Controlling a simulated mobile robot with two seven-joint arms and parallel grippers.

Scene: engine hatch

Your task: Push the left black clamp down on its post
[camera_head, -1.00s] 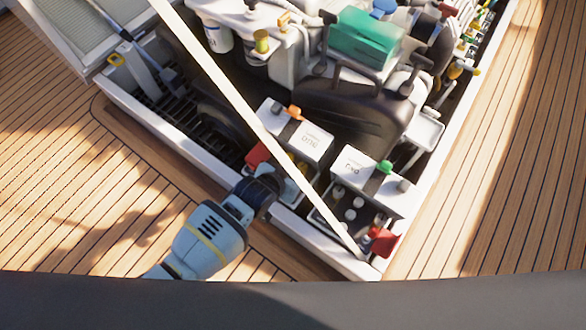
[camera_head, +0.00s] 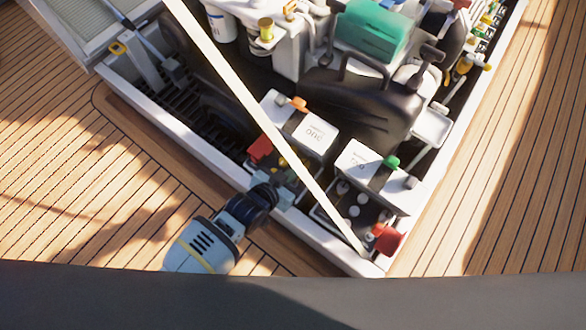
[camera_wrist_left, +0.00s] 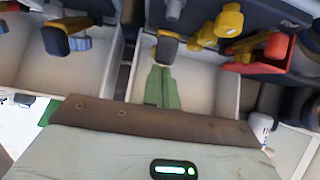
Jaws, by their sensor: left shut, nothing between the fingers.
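My left gripper (camera_head: 284,194) reaches over the front rim of the engine hatch, by the left battery box. In the left wrist view its two green fingers (camera_wrist_left: 163,88) are together, with nothing between them. A dark clamp-like piece with yellow edges (camera_wrist_left: 167,48) lies just beyond the fingertips; I cannot tell whether they touch. A similar dark and yellow piece (camera_wrist_left: 55,40) stands to its left in that view. I cannot tell for sure which is the left clamp, or how far down its post it sits. My right gripper is not in view.
The left battery box (camera_head: 310,135) has a red cover (camera_head: 260,149) beside it. The right box (camera_head: 365,165) has a green knob (camera_head: 391,161). A pale prop bar (camera_head: 240,95) crosses the hatch diagonally.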

